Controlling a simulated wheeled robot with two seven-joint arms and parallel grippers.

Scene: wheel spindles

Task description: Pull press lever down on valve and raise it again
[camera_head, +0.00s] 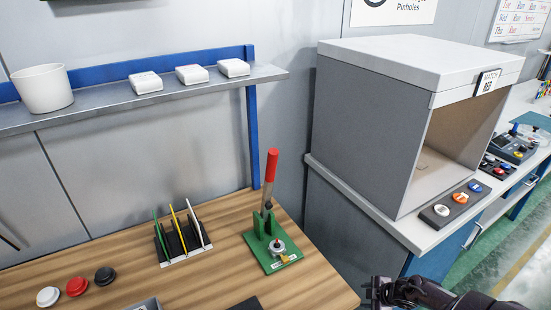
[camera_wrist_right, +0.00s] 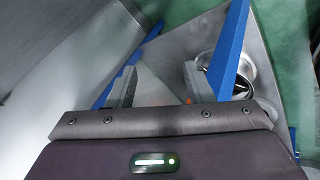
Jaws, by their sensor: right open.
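The press (camera_head: 270,240) stands on the wooden bench, with a green base and a lever (camera_head: 270,180) with a red handle. The lever points up, tilted slightly to the right. A small round metal valve part with a brass-coloured piece (camera_head: 279,250) sits on the green base at the foot of the lever. My right gripper (camera_head: 375,290) is at the bottom right of the head view, right of the bench and well apart from the press. In the right wrist view its two fingers (camera_wrist_right: 158,88) are spread with nothing held between them. My left gripper is not in view.
A rack (camera_head: 180,241) with coloured strips stands left of the press. White, red and black round buttons (camera_head: 77,286) lie at the front left. A shelf (camera_head: 140,100) hangs above the bench. A large grey box (camera_head: 370,115) stands right, beside a button panel (camera_head: 459,203).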

